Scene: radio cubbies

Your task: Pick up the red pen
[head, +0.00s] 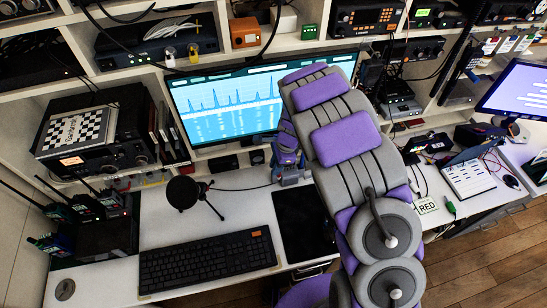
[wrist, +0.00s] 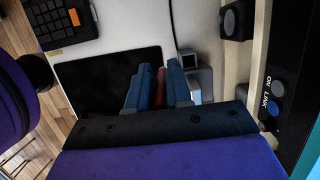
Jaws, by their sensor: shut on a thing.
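My gripper (wrist: 156,86) shows in the wrist view, with its blue fingers closed around a narrow red thing (wrist: 160,79). This looks like the red pen, though only a short part of it shows between the fingers. In the head view my gripper (head: 289,165) is at the end of my purple and grey arm, in front of the monitor's lower right corner and by the back edge of a black pad (head: 303,222). The pen cannot be made out in the head view.
A keyboard (head: 207,262) and a microphone on a small tripod (head: 183,193) stand left of the pad. The lit monitor (head: 225,100) is close behind. Radios fill the shelves.

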